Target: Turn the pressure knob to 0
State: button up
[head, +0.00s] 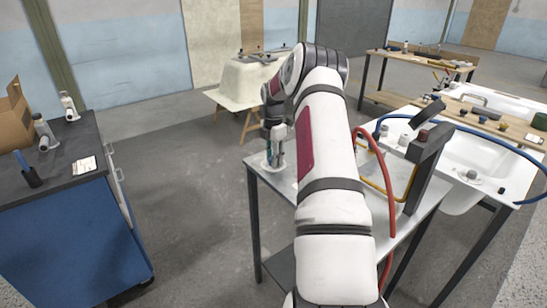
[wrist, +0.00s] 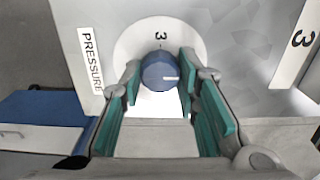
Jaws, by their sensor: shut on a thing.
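The blue round pressure knob (wrist: 158,72) sits on a white dial disc (wrist: 128,48) in the wrist view. A "3" shows sideways at the top of the dial, and the label PRESSURE (wrist: 91,60) is on the left. No 0 is visible; the lower dial is partly hidden by my gripper. My gripper (wrist: 160,78) has its teal pads on both sides of the knob and is shut on it. In the head view my gripper (head: 275,152) is low over the left corner of the grey table.
The grey table (head: 263,172) also bears red and yellow hoses and a dark upright post (head: 425,165). A blue cabinet (head: 75,240) stands left, with open floor between. White tub shells (head: 470,150) are at right; another (head: 250,78) is behind.

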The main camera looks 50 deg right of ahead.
jog(key=o, duration=1.2)
jog(key=shift+c, duration=0.2)
notch_tip(320, 180, up, 12)
